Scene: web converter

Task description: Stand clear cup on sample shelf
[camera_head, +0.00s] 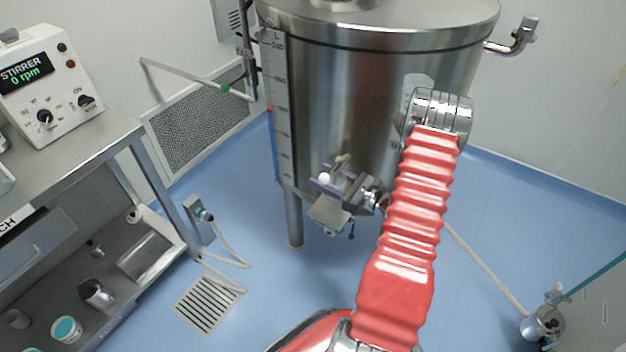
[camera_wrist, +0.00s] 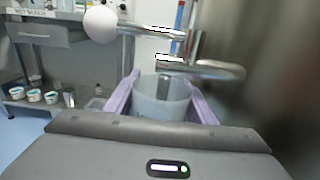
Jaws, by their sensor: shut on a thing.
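My gripper (camera_wrist: 161,100) has its purple fingers shut on the clear cup (camera_wrist: 160,108), one finger on each side. The translucent cup looks upright in the wrist view. A metal valve pipe and handle cross just above and behind its rim; I cannot tell whether a pipe end reaches inside. In the head view my gripper (camera_head: 337,181) is at the tank's lower front, beside the valve. A small grey plate (camera_head: 328,214), apparently the sample shelf, shows just below it. The cup is hard to make out there, and I cannot tell whether it touches the plate.
The steel tank (camera_head: 350,100) stands close behind the gripper. A white ball knob (camera_wrist: 100,24) on the valve handle is at upper left in the wrist view. A bench (camera_head: 60,190) with a stirrer (camera_head: 45,85) and several pots below stands left. A floor drain (camera_head: 208,302) lies between.

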